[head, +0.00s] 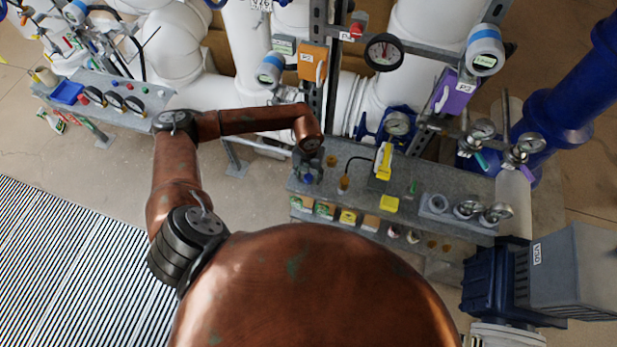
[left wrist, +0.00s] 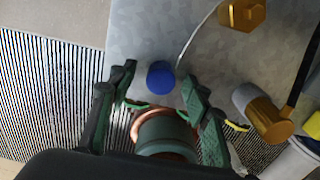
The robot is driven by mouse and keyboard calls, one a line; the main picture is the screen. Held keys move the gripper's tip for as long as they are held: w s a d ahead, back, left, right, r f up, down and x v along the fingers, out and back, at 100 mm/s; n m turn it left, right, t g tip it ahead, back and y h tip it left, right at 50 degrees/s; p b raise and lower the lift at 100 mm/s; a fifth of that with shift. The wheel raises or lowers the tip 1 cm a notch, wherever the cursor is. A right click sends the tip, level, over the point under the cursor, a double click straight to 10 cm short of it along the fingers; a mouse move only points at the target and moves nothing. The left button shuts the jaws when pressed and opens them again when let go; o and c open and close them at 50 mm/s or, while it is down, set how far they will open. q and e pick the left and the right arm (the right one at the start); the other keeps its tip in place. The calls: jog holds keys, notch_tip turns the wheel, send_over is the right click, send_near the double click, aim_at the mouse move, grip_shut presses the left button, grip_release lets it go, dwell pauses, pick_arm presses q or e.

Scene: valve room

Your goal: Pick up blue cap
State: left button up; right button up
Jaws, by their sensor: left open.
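The blue cap (left wrist: 161,76) is a small round cap on the grey bench top (left wrist: 140,30) in the left wrist view. It lies between and just beyond the two open fingers of my left gripper (left wrist: 158,88). A small gap shows between the cap and each finger, and nothing is held. In the head view the left gripper (head: 307,172) points down over the left end of the bench. The blue cap (head: 308,179) shows there as a small blue spot, partly hidden by the fingers. My right gripper is in neither view.
A brass hex fitting (left wrist: 243,14) and a brass-and-grey cylinder (left wrist: 262,115) lie right of the left gripper. A yellow device (head: 383,161) stands on the bench. Gauges and pipes rise behind it. Several small boxes line a lower shelf. Grating (head: 70,270) covers the floor at left.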

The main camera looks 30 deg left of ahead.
pick_arm(q)
jog(key=shift+f, duration=0.25)
jog(key=shift+c, duration=0.5)
jog(key=c, duration=0.8)
jog(key=shift+c, duration=0.2)
jog(key=shift+r, duration=0.15)
